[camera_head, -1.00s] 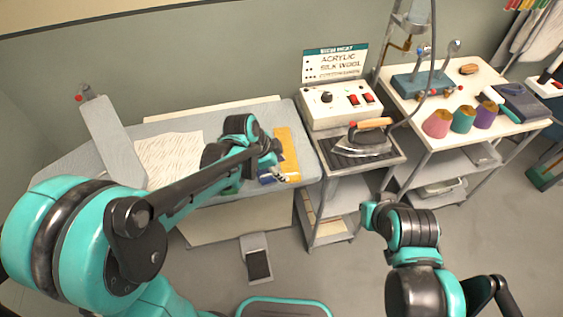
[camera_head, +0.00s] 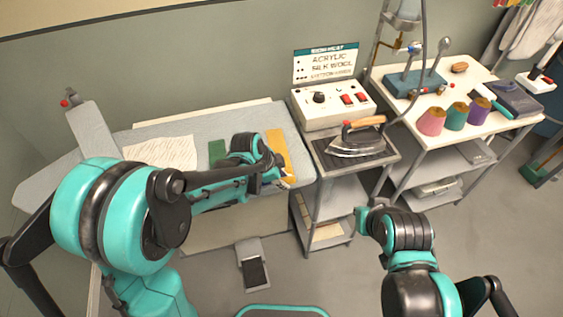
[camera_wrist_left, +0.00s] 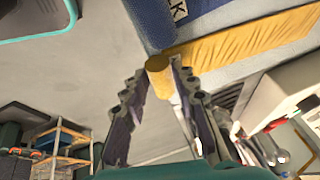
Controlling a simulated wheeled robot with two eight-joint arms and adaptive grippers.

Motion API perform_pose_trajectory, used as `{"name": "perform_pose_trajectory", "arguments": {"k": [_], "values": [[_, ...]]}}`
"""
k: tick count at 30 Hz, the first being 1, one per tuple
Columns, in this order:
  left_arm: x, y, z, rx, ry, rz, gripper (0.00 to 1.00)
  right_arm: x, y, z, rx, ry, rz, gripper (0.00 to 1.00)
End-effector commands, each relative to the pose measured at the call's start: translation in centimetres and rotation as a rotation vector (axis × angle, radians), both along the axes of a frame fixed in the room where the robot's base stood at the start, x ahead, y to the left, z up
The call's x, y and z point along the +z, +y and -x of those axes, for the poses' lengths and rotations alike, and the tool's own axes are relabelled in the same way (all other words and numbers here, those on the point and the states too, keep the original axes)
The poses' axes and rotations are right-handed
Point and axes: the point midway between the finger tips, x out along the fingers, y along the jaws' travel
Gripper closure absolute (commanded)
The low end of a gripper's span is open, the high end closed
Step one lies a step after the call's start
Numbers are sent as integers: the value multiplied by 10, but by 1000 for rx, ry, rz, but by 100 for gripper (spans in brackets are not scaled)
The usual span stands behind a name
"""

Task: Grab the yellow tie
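The yellow tie (camera_head: 277,144) lies across the grey padded board, at its right end. In the left wrist view the tie (camera_wrist_left: 240,45) runs over the board edge, and its rounded end hangs down between my fingertips. My left gripper (camera_head: 281,178) is at the board's front edge, by the tie's near end; my arm partly covers that area. In the left wrist view my left gripper (camera_wrist_left: 157,74) is open, with its fingers on either side of the tie's end; contact cannot be told.
A green cloth strip (camera_head: 217,151) and a pale sheet (camera_head: 163,152) lie left on the board (camera_head: 190,124). Right of it stands a cart with a control box (camera_head: 330,105) and an iron (camera_head: 356,140). A table with thread cones (camera_head: 456,116) is farther right.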

Motion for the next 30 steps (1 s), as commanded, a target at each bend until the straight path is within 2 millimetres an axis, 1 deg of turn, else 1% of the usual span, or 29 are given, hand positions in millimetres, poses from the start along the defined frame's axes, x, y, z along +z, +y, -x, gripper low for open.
{"name": "perform_pose_trajectory", "arguments": {"k": [1,2,12,16,20,23,24,25,30], "values": [[0,0,0,0,0,0,92,0,0,0,0,0,0,100],[0,0,0,0,0,0,100,0,0,0,0,0,0,100],[0,0,0,0,0,0,100,0,0,0,0,0,0,100],[4,0,0,0,0,0,100,2,0,0,0,0,0,100],[17,0,0,0,0,0,100,8,0,0,0,0,0,100],[35,0,0,0,0,0,100,15,0,0,0,0,0,100],[44,0,0,0,0,0,100,19,0,0,0,0,0,100],[48,-4,2,-3,0,0,100,21,0,0,0,0,0,100],[70,-42,18,-7,-1,0,100,31,0,0,0,0,0,100]]}}
